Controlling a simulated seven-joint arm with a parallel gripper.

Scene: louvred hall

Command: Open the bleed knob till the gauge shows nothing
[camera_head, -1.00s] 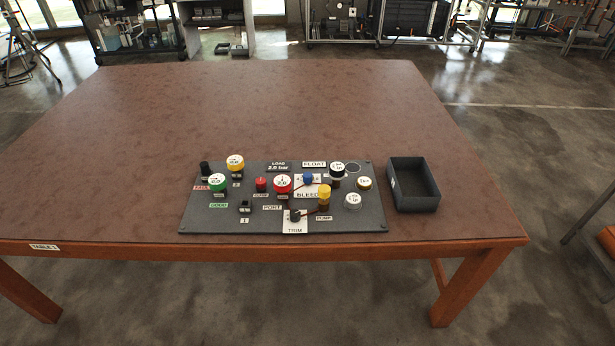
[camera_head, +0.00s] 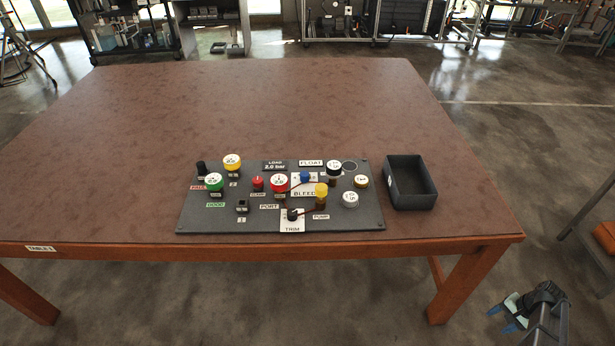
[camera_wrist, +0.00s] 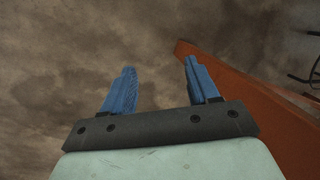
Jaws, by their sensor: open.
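The bleed knob (camera_head: 305,177) is a small blue knob on a white plate marked BLEED (camera_head: 303,194), right of the middle of a dark panel (camera_head: 190,222) on the table. A dark line runs from the knob towards the lower left. The gauge, a dark display marked LOAD (camera_head: 275,165), sits at the panel's back edge; it reads 2-point-something bar, the last digit unclear. My gripper (camera_head: 502,318) is open and empty over the floor, beyond the table's front right corner, well away from the panel. Its blue fingers (camera_wrist: 160,66) stand apart in the wrist view.
The panel also carries several red, green, yellow, white and black knobs and buttons close around the bleed knob, and a TRIM plate (camera_head: 292,228) in front. An empty dark open box (camera_head: 430,205) stands right of the panel. The table (camera_head: 250,110) is bare behind them.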

